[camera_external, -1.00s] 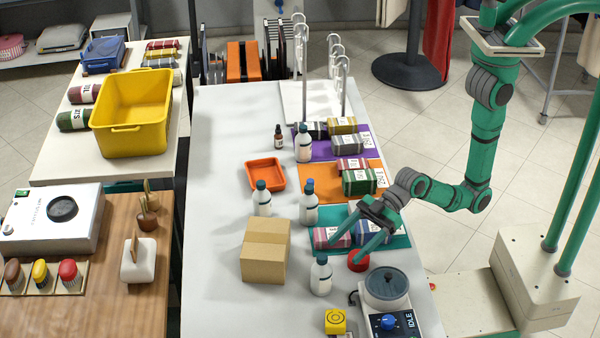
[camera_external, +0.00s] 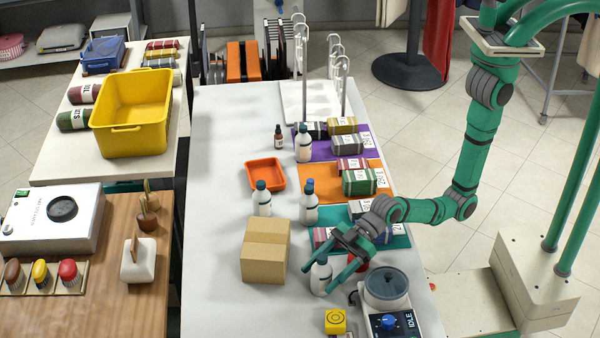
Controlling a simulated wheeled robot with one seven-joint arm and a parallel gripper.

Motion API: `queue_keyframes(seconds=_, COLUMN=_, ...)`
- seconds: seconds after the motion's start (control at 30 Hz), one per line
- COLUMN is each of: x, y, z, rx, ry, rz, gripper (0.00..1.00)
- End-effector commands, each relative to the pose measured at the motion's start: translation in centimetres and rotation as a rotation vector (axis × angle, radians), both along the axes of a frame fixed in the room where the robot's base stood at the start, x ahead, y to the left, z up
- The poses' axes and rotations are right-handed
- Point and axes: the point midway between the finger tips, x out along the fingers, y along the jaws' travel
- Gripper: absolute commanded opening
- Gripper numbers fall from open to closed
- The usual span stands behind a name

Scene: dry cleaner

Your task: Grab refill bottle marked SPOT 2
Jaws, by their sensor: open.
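Several white bottles with dark or blue caps stand on the white counter. One bottle (camera_external: 320,278) is nearest the front, beside the cardboard box. Two more stand behind it, a middle bottle (camera_external: 309,208) and a left bottle (camera_external: 262,203). Another bottle (camera_external: 303,147) stands at the back by the purple mat. The labels are too small to read, so I cannot tell which is marked SPOT 2. My gripper (camera_external: 318,267) is open, its fingers reaching down-left on either side of the nearest bottle's top; I cannot tell whether they touch it.
A cardboard box (camera_external: 265,251) stands just left of the nearest bottle. A grey device (camera_external: 386,290) and a red button (camera_external: 357,260) are to its right, and a yellow block (camera_external: 335,321) is in front. Folded bundles lie on coloured mats behind. The counter's left side is clear.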

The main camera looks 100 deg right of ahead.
Motion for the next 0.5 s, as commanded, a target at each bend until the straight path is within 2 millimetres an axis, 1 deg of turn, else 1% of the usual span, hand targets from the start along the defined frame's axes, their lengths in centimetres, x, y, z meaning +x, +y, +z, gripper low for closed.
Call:
queue_keyframes(seconds=0.07, x=0.28, y=0.19, z=-0.07, rx=0.001, ry=-0.001, rz=0.0, gripper=0.66)
queue_keyframes(seconds=0.27, x=0.31, y=0.18, z=-0.1, rx=0.001, ry=-0.001, rz=0.0, gripper=0.66)
queue_keyframes(seconds=0.37, x=0.3, y=0.18, z=-0.09, rx=0.001, ry=-0.001, rz=0.0, gripper=0.45)
queue_keyframes(seconds=0.4, x=0.3, y=0.18, z=-0.1, rx=0.001, ry=0.0, rz=0.0, gripper=0.35)
queue_keyframes(seconds=0.5, x=0.29, y=0.17, z=-0.1, rx=0.001, ry=0.0, rz=0.0, gripper=0.14)
